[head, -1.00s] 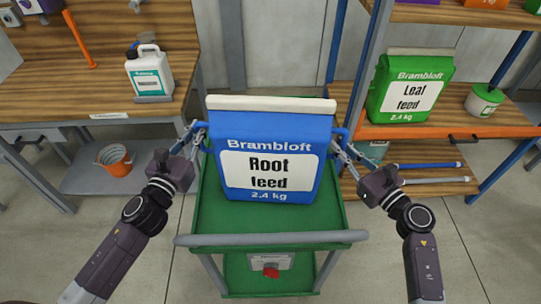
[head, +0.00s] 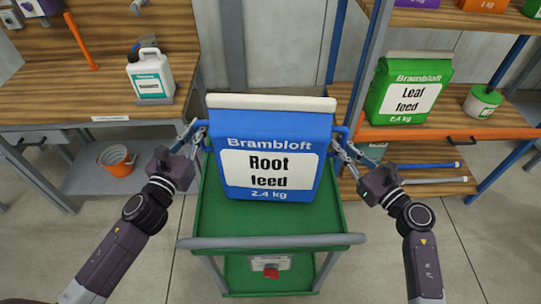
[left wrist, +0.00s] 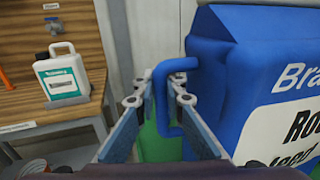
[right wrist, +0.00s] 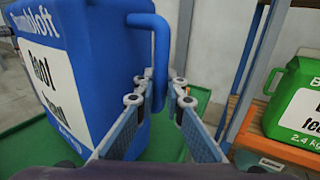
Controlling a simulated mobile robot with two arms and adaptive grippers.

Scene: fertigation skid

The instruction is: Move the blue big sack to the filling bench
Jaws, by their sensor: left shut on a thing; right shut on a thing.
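The blue big sack (head: 268,150), labelled Root feed, stands upright over the green cart (head: 280,223) in the head view. It has a blue handle on each side. My left gripper (head: 196,134) is shut on its left handle (left wrist: 178,65), which runs between the fingers in the left wrist view. My right gripper (head: 342,142) is shut on its right handle (right wrist: 160,40). I cannot tell whether the sack's base touches the cart. A wooden-topped bench (head: 40,98) stands at the left; its label is too small to read.
A white jug (head: 150,76) stands near the bench's right edge. An orange bucket (head: 117,158) sits on its lower shelf. Floor is open at both sides of the cart.

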